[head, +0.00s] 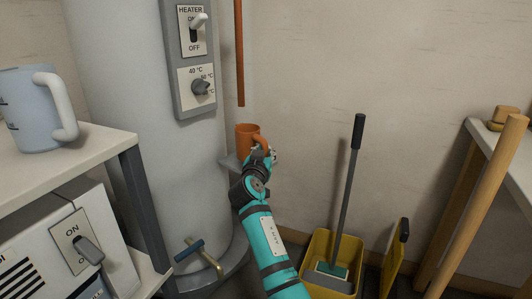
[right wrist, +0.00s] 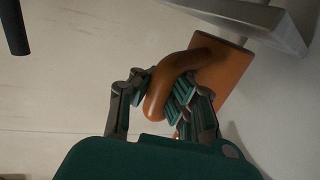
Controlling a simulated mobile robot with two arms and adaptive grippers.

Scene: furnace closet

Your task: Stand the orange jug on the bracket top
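The orange jug (head: 247,136) is upright in the head view, at the grey bracket (head: 229,161) on the heater tank's right side. My right gripper (head: 262,156) is at the jug's handle, on its right. In the right wrist view the fingers (right wrist: 165,88) lie on both sides of the jug's handle (right wrist: 160,104) and look shut on it. The jug's body (right wrist: 228,72) lies beyond them, with the grey bracket (right wrist: 255,20) at its end. The jug's base meets or nearly meets the bracket; I cannot tell if it touches. My left gripper is not in view.
A copper-coloured pipe (head: 239,55) ends just above the jug. The white tank (head: 120,60) with its heater panel (head: 195,45) is to the left. A blue-grey jug (head: 36,110) stands on a shelf.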

